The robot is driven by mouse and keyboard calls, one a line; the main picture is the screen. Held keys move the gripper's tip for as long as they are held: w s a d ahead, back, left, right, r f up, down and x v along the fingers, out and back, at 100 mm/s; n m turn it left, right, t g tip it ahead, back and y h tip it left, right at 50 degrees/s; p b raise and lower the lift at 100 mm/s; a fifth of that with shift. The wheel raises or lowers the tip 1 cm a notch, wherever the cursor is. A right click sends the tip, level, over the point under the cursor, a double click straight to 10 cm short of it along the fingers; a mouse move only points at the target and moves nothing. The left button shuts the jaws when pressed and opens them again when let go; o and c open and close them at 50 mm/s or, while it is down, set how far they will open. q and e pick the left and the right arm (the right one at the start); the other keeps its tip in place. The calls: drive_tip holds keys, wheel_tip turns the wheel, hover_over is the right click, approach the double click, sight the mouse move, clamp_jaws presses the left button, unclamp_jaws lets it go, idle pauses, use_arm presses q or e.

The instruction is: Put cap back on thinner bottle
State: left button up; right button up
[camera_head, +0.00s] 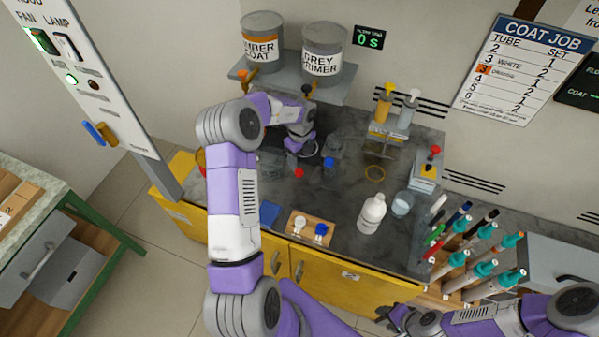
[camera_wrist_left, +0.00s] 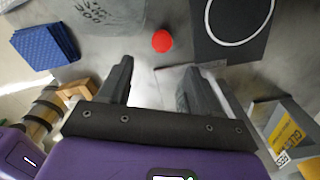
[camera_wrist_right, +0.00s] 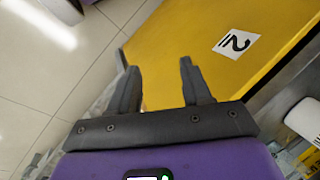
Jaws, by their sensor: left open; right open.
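A white bottle (camera_head: 372,213), which I take for the thinner bottle, stands upright near the front of the dark bench top, right of centre. Whether its neck is bare is too small to tell. A small red round piece, apparently the cap (camera_head: 298,172), lies on the bench; it also shows in the left wrist view (camera_wrist_left: 162,41), beyond the fingertips. My left gripper (camera_head: 299,155) is open and empty, just behind the red cap in the head view. It also shows in the left wrist view (camera_wrist_left: 155,70). My right gripper (camera_wrist_right: 157,66) is open and empty, beside the yellow cabinet front.
A clear beaker (camera_head: 402,204) stands right of the bottle. Several coloured tubes (camera_head: 478,250) stand in a rack at right. Cans (camera_head: 324,52) sit on a shelf behind.

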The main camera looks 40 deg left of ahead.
sight(299, 171)
use_arm(q)
wheel_tip(299, 171, down, 2)
drive_tip(key=shift+w+f, duration=0.1)
drive_tip(key=shift+f, duration=0.15)
drive_tip(key=f, duration=0.1)
drive_tip(key=f+b, duration=0.1)
drive_tip(key=f, duration=0.3)
drive_tip(key=shift+a+f, duration=0.2)
drive_tip(key=shift+a, duration=0.15)
drive_tip(key=shift+r, duration=0.1)
clamp_jaws()
wheel_tip(299, 171, up, 10)
drive_tip(key=p, duration=0.1)
idle(0.6)
